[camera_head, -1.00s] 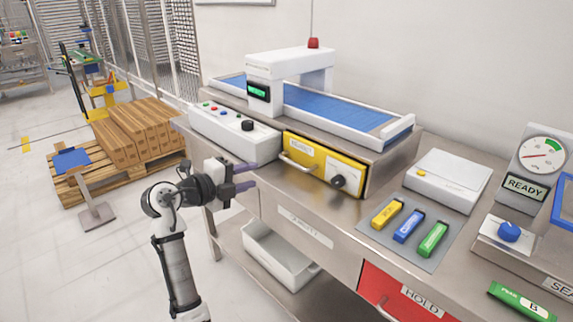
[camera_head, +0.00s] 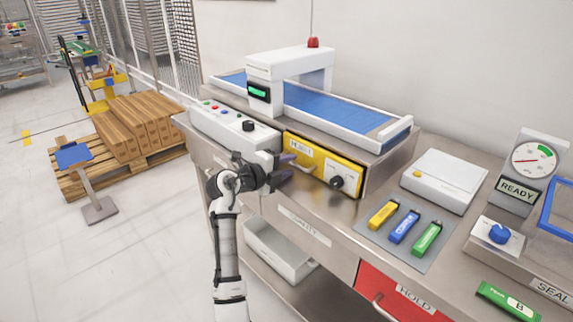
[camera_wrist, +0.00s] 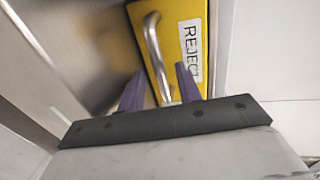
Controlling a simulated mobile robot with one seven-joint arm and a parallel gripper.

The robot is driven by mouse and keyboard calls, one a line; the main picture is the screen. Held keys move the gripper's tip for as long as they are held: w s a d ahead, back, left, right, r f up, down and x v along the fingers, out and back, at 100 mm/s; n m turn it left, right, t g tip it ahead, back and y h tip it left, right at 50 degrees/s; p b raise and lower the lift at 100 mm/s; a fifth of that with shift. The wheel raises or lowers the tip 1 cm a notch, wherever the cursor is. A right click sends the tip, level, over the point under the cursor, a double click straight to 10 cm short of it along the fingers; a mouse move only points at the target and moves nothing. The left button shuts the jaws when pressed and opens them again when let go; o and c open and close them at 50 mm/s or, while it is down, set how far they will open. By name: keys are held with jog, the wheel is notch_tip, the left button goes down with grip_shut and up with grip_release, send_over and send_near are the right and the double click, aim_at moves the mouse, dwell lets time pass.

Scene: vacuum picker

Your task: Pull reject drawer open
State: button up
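The reject drawer (camera_head: 322,161) has a yellow front with a white label and a curved metal handle (camera_head: 306,170). It sits under the conveyor and looks shut. In the wrist view the yellow front (camera_wrist: 170,63) carries the label "REJECT", and its silver handle (camera_wrist: 153,45) runs down to between the two fingers. My gripper (camera_head: 289,167) is open at the left part of the drawer front. Its two purple fingers also show in the wrist view (camera_wrist: 160,86), apart, with the handle's near end between them in the picture. I cannot tell whether they touch it.
A black knob (camera_head: 338,182) sits on the drawer front's right. A white control box (camera_head: 233,128) stands to its left. Colored blocks lie on a grey mat (camera_head: 382,239) at the right. A red HOLD drawer (camera_head: 392,295) is below the counter.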

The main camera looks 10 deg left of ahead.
grip_shut()
dwell(0.3)
jog(key=shift+s+a+f+b, duration=0.15)
jog(key=shift+s+b, duration=0.05)
jog(key=shift+b, duration=0.1)
jog(key=f+b+v, duration=0.3)
jog(key=b+v, duration=0.7)
jog(key=v, duration=0.6)
jog(key=shift+s+a+b, duration=0.25)
jog(key=shift+s+b, duration=0.15)
jog(key=shift+r, duration=0.1)
